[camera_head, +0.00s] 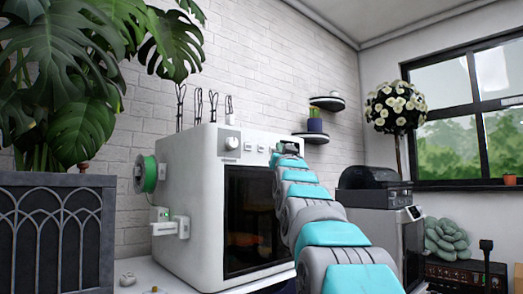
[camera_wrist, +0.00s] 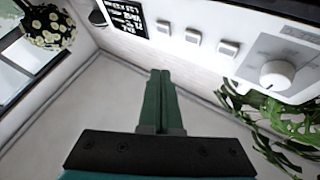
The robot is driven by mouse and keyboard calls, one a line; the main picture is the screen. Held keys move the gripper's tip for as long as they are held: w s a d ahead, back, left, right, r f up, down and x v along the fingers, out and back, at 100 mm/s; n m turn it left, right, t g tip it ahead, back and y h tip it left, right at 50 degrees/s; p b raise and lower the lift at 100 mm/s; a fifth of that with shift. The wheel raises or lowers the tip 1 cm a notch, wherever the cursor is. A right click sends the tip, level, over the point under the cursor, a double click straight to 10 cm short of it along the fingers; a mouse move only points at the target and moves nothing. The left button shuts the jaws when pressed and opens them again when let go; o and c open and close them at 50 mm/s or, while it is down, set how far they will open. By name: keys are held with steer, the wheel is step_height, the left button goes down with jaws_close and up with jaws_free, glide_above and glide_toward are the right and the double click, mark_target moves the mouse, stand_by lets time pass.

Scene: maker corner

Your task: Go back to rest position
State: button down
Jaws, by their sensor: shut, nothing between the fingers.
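My arm, in teal and grey segments, reaches up and away in the head view to the upper front of a white 3D printer (camera_head: 190,200). In the wrist view, my gripper (camera_wrist: 160,74) has its two dark green fingers together with nothing between them. The printer's front panel shows close by in the wrist view, with a round knob (camera_wrist: 277,74) and several small buttons (camera_wrist: 193,36). The gripper appears apart from the panel. My arm hides part of the printer's right front edge and dark door in the head view.
A green filament spool (camera_head: 150,174) sits on the printer's left side. A dark planter (camera_head: 56,235) with a large-leaved plant stands at left. A black-lidded machine (camera_head: 375,190) stands right of my arm. Wall shelves (camera_head: 327,103) hang behind it, and a window (camera_head: 465,120) is at right.

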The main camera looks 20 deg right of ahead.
steer(key=shift+f, duration=0.1)
steer(key=s+a+f+n+g+y+p, duration=0.15)
steer(key=s+a+f+g, duration=0.3)
steer(key=f, duration=0.85)
steer(key=s+a+f+n+g+y, duration=0.1)
steer(key=s+a+f+g+y, duration=0.4)
steer(key=f, duration=0.8)
steer(key=s+a+f+n+g+p, duration=0.1)
steer(key=s+a+f+n+g, duration=0.15)
steer(key=a+f, duration=0.65)
steer(key=s+f+g, duration=0.4)
steer(key=s+f, duration=0.4)
steer(key=s, duration=0.4)
steer(key=s+a+f+g, duration=0.1)
steer(key=s+f+g, duration=0.3)
steer(key=s+f, duration=0.5)
steer(key=s+a+f+n+g+p, duration=0.1)
steer(key=s+f+g, duration=0.3)
steer(key=s, duration=1.2)
step_height(320, 180, down, 4)
steer(key=shift+s+f+y, duration=0.15)
steer(key=shift+s+y, duration=0.2)
